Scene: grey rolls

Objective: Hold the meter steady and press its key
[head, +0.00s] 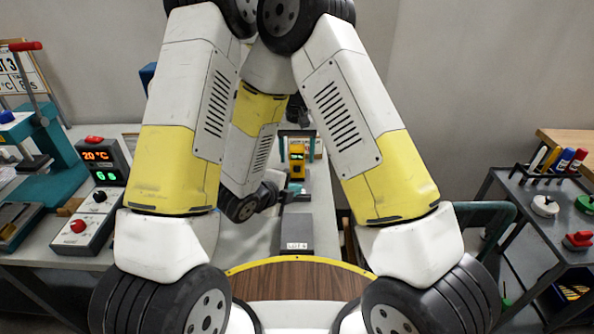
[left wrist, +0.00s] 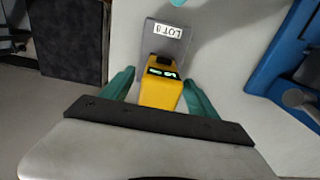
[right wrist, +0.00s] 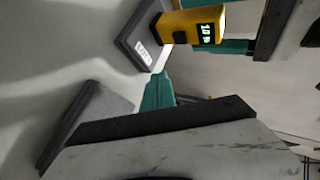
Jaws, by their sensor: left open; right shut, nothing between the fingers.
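The yellow meter (head: 297,164) has a small lit display and stands upright on the bench. It also shows in the left wrist view (left wrist: 158,95) and the right wrist view (right wrist: 190,28). A small dark part beside the display (left wrist: 164,59) looks like its key. My left gripper (head: 297,145) is open, with its teal fingers on either side of the meter; a narrow gap seems to remain. My right gripper (right wrist: 157,92) is shut and empty, a little in front of the meter; in the head view its teal tip (head: 296,193) is below the meter.
A grey plate labelled LOT 8 (left wrist: 166,42) lies at the meter. A dark block (head: 297,233) with another label sits nearer me. A control box (head: 92,215) with displays and knobs stands left. A dark cart (head: 540,225) with pens and discs stands right.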

